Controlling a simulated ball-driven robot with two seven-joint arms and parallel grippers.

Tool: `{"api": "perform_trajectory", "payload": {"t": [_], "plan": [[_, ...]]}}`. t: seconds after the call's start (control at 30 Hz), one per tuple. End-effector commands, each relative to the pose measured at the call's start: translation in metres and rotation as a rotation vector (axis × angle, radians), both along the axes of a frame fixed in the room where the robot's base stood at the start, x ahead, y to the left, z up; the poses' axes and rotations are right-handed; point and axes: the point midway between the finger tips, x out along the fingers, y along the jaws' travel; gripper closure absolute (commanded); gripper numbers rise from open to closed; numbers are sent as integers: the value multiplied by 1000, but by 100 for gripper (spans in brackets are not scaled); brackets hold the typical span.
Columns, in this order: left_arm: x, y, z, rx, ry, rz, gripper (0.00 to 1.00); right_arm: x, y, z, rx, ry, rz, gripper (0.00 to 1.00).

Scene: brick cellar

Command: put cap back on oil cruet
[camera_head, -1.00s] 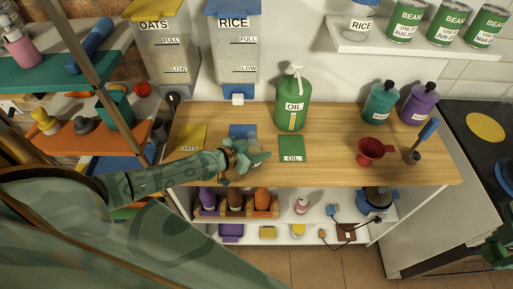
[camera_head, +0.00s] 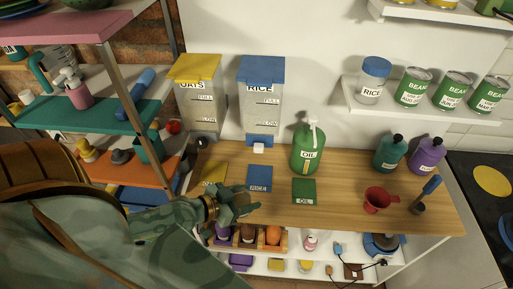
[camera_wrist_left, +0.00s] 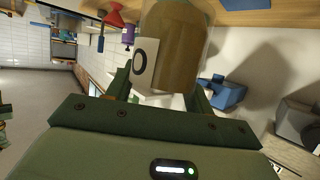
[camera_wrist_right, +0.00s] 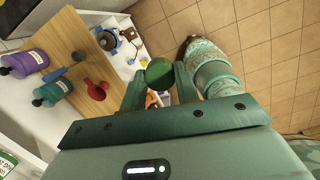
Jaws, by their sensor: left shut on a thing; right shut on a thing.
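In the left wrist view, the oil cruet (camera_wrist_left: 180,45), a clear vessel with amber contents and a white label showing an O, is between my left gripper's fingers (camera_wrist_left: 160,95), which are shut on it. Its top is cut off by the frame. In the head view, my left gripper (camera_head: 243,203) is at the counter's front edge, left of the green OIL mat (camera_head: 304,190); the cruet cannot be made out there. In the right wrist view, my right gripper (camera_wrist_right: 160,88) is shut on a round green cap (camera_wrist_right: 160,72). My right gripper is outside the head view.
A green OIL pump bottle (camera_head: 307,150) stands behind the mat on the wooden counter (camera_head: 340,185). A red funnel (camera_head: 378,199), a teal bottle (camera_head: 389,154) and a purple bottle (camera_head: 427,156) stand to the right. OATS (camera_head: 198,95) and RICE (camera_head: 261,100) dispensers are at the back left.

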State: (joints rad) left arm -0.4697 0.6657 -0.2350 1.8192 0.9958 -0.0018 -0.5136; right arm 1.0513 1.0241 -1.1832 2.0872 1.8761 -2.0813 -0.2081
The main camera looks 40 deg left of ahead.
Motion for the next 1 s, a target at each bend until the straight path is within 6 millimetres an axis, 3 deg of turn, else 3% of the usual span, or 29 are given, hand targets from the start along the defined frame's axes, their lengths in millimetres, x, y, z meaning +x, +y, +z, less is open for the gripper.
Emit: {"api": "perform_trajectory", "payload": {"t": [0.47, 0.5, 0.63, 1.0], "plan": [[-10, 1, 5, 0, -2, 1, 79, 0, 0, 2, 0, 0, 0, 90], [-10, 1, 5, 0, -2, 1, 50, 0, 0, 2, 0, 0, 0, 90], [-10, 1, 5, 0, -2, 1, 87, 0, 0, 2, 0, 0, 0, 90], [-10, 1, 5, -1, -2, 4, 89, 0, 0, 2, 0, -1, -11, 90]]}}
